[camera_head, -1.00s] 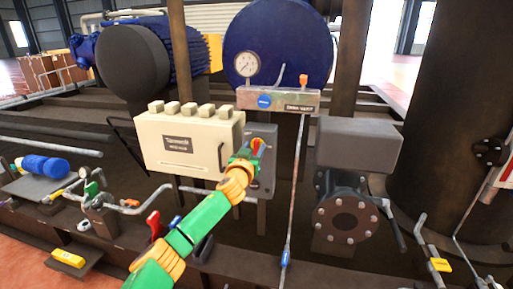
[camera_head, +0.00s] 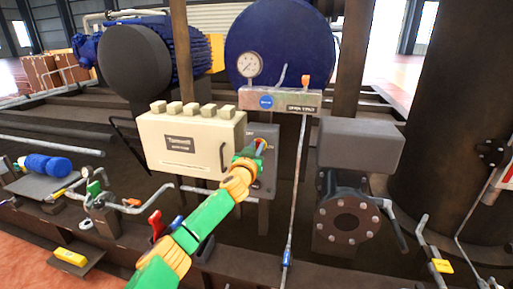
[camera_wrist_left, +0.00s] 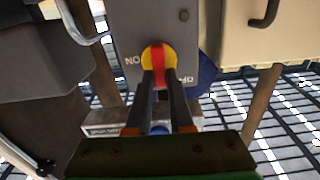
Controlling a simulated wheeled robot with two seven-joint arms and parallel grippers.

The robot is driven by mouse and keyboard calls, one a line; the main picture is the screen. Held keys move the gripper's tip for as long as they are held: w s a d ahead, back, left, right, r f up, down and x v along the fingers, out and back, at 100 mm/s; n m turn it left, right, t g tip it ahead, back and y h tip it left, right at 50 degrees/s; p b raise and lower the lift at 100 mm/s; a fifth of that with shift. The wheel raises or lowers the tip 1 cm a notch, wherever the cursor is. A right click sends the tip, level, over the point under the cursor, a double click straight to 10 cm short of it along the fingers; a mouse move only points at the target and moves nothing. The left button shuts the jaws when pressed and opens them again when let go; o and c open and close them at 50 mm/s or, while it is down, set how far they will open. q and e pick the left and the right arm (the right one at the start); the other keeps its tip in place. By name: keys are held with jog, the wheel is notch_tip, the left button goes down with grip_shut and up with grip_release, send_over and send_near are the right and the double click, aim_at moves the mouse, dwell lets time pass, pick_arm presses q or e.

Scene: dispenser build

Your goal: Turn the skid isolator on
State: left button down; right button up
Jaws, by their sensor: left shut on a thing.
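The skid isolator is a grey box (camera_head: 270,174) right of the cream cabinet in the head view. In the left wrist view its grey face (camera_wrist_left: 128,30) carries a yellow disc (camera_wrist_left: 145,58) with a red handle (camera_wrist_left: 159,62). Upside-down lettering shows there, ON at the left of the disc and OFF, partly hidden, at the lower right. My left gripper (camera_head: 258,153) reaches the handle; in the wrist view its dark fingers (camera_wrist_left: 160,80) lie on either side of the red handle, shut on it. The handle runs upright in that view. My right gripper is not in view.
The cream cabinet (camera_head: 182,144) stands close at the left of the isolator. A thin upright pipe (camera_head: 296,180) and a grey flanged valve unit (camera_head: 358,150) stand to the right. A gauge (camera_head: 249,65) sits above. Small valves and pipes line the front left.

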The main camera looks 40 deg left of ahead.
pick_arm(q)
jog(key=shift+w+d+f+m+p, duration=0.15)
jog(key=shift+m+p, duration=0.5)
jog(key=shift+m, duration=2.2)
jog(key=shift+w+d+f+m+p, duration=0.1)
jog(key=shift+d+f+m+p, duration=0.35)
jog(key=shift+m, duration=2.45)
jog(key=shift+w+a+f+m+p, duration=0.1)
jog(key=shift+m+p, duration=0.7)
jog(key=shift+m, duration=2.05)
jog(key=c, duration=0.8)
grip_release()
jog(key=shift+d, duration=0.1)
